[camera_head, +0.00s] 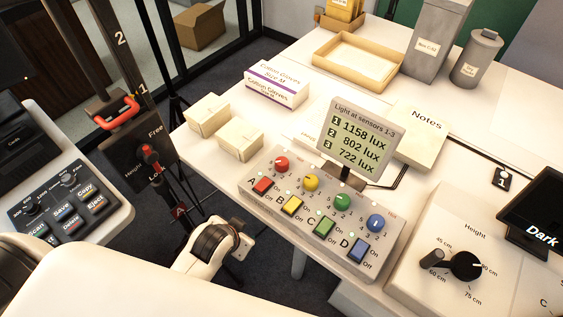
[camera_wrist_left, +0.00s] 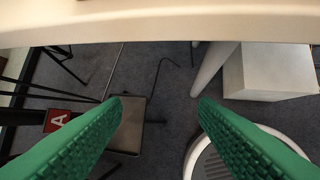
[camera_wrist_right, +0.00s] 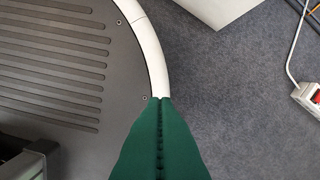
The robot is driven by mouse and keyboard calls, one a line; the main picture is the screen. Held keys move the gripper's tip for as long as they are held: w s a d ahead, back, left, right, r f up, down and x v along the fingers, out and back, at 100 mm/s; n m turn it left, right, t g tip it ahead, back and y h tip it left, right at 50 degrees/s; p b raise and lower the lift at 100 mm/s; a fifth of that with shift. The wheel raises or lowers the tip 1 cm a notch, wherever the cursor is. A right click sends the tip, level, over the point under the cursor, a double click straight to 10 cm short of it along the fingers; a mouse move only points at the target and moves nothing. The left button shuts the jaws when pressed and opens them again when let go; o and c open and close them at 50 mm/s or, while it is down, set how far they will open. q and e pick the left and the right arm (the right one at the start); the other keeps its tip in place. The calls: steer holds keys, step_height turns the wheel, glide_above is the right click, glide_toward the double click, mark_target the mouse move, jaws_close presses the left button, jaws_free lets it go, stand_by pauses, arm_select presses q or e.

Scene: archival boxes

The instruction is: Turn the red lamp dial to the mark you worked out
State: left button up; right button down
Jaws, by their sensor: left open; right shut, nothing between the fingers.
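The red lamp dial (camera_head: 282,164) is the leftmost of the round dials on the grey lamp box (camera_head: 262,205). It has a small white pointer line, too small to read exactly. The red switch A (camera_head: 263,186) sits below it. Behind the box a display (camera_head: 357,137) reads 1158, 802 and 722 lux for sensors 1, 2 and 3. My left gripper (camera_wrist_left: 160,100) is open and empty above the floor in the left wrist view. My right gripper (camera_wrist_right: 160,98) is shut and empty above my base in the right wrist view. Neither gripper's fingers show in the head view.
Yellow (camera_head: 311,183), green (camera_head: 342,202) and blue (camera_head: 375,222) dials follow on the box. A height dial (camera_head: 466,265) stands at the right. A stand with red handles (camera_head: 117,113) rises left of the table.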

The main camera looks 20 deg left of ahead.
arm_select(q)
steer(key=w+d+r+m+t+h, duration=0.1)
steer(key=w+d+r+m+t, duration=0.25)
steer(key=r, duration=0.55)
steer(key=w+r+m+t+b, duration=0.1)
steer(key=w+r+m+t, duration=0.1)
steer(key=w+r+t, duration=0.45)
steer(key=w+d+r+m+t+h, duration=0.1)
steer(key=w+d+r+m+t, duration=0.15)
steer(key=w+r, duration=0.6)
steer(key=s+d+r+m+g+h, duration=0.4)
steer(key=d+r+m+h, duration=0.5)
steer(key=m, duration=0.6)
steer(key=s+d+r+m+g+h, duration=0.2)
steer(key=d+r+m+g+h, duration=0.4)
steer(key=m+h, duration=0.65)
steer(key=m+g+y, duration=0.8)
steer(key=m+y, duration=1)
steer(key=y, duration=0.5)
glide_above(282, 161)
step_height(282, 161, down, 17)
step_height(282, 161, down, 12)
steer(key=shift+r+p, duration=0.25)
steer(key=shift+p, duration=0.5)
arm_select(e)
steer(key=shift+w+d, duration=0.1)
steer(key=shift+w, duration=0.5)
